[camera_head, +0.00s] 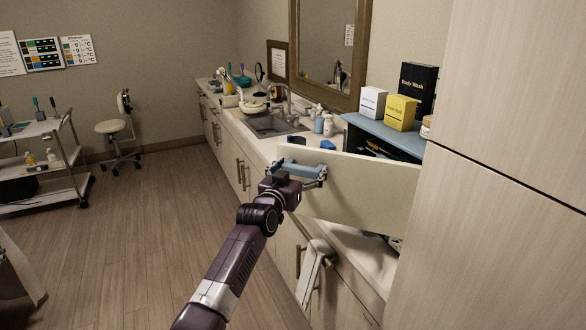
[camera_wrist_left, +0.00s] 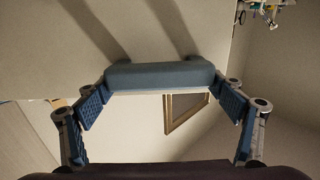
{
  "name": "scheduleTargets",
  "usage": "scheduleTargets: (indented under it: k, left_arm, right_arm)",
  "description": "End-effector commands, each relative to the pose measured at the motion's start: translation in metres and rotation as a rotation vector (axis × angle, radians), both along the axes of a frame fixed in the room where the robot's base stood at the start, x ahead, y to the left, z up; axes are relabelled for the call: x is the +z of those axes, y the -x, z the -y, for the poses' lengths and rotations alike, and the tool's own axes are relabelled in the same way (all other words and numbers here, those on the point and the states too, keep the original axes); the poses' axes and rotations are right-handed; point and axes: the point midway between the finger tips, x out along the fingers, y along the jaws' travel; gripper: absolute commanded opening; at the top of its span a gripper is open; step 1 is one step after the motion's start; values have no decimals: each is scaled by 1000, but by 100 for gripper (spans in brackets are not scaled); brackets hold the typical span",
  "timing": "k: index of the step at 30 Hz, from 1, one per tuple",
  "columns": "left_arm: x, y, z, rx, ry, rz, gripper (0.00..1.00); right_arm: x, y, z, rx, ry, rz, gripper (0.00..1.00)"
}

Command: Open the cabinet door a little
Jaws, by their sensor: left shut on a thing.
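The cabinet door (camera_head: 365,187) is a pale flat panel standing partly open, swung out from a small cabinet with a blue top (camera_head: 390,137) above the counter. Part of the dark interior with several items shows behind the door's upper edge. My left gripper (camera_head: 302,170) is at the door's left end, its fingers around the blue-grey handle (camera_head: 297,166). In the left wrist view the handle (camera_wrist_left: 160,75) is a thick bar between the two fingers, against the pale panel. The gripper is shut on it. My right gripper is not in view.
Black (camera_head: 418,84), yellow (camera_head: 401,113) and white (camera_head: 373,102) boxes stand on the cabinet top. The counter with a sink (camera_head: 272,124) runs behind. A tall pale cabinet (camera_head: 505,190) closes off the right. A towel (camera_head: 316,268) hangs low.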

Motion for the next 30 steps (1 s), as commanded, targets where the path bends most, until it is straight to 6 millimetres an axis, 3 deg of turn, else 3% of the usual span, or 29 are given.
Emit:
scheduleTargets:
  k: [9,10,13,24,30]
  left_arm:
    - [3,0,1,0,2,6,43]
    - [3,0,1,0,2,6,88]
    - [3,0,1,0,3,5,99]
    - [1,1,0,1,2,2,100]
    - [-1,13,-4,-1,2,2,100]
  right_arm:
    - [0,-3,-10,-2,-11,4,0]
    - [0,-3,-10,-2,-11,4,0]
    - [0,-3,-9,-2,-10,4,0]
    - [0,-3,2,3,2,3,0]
    - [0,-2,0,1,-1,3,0]
